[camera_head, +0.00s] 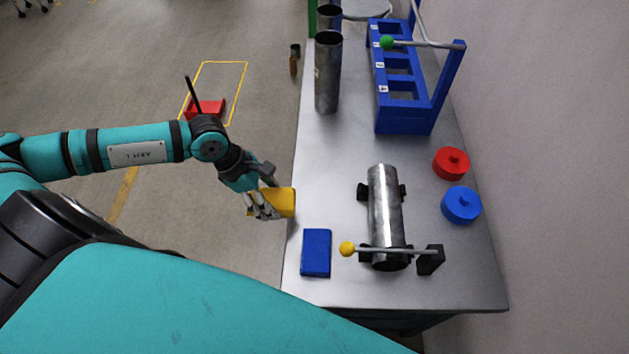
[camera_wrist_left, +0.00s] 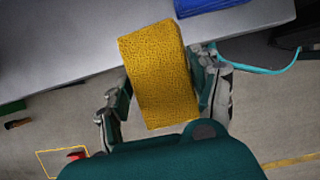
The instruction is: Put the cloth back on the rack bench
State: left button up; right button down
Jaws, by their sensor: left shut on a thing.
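The yellow cloth (camera_head: 285,203), a folded block with a rough surface, is in my left gripper (camera_head: 268,203) at the left edge of the steel-topped bench (camera_head: 325,160). In the left wrist view the cloth (camera_wrist_left: 160,75) sits between the two fingers of my left gripper (camera_wrist_left: 165,90), which is shut on it. The cloth's far end overlaps the bench edge in that view, and the floor shows below. Whether it touches the bench I cannot tell. My right gripper is not in view.
A blue block (camera_head: 316,253) lies near the bench's front left. A metal tube (camera_head: 384,210) lies in a black holder with a yellow-knobbed lever (camera_head: 347,249). A blue rack (camera_head: 405,120), an upright tube (camera_head: 328,75), and red (camera_head: 451,163) and blue (camera_head: 461,204) caps stand farther back or right.

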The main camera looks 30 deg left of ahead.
pick_arm(q)
jog(key=b, duration=0.2)
send_over(320, 184)
jog(key=a, duration=0.1)
jog(key=shift+s+a+f, duration=0.2)
jog(key=shift+s+f, duration=0.15)
jog(key=shift+f, duration=0.35)
jog(key=shift+w+f, duration=0.1)
notch_tip(320, 184, down, 3)
jog(key=shift+f+b, duration=0.2)
jog(key=shift+b, duration=0.8)
jog(key=o, duration=1.2)
jog(key=shift+c, duration=0.2)
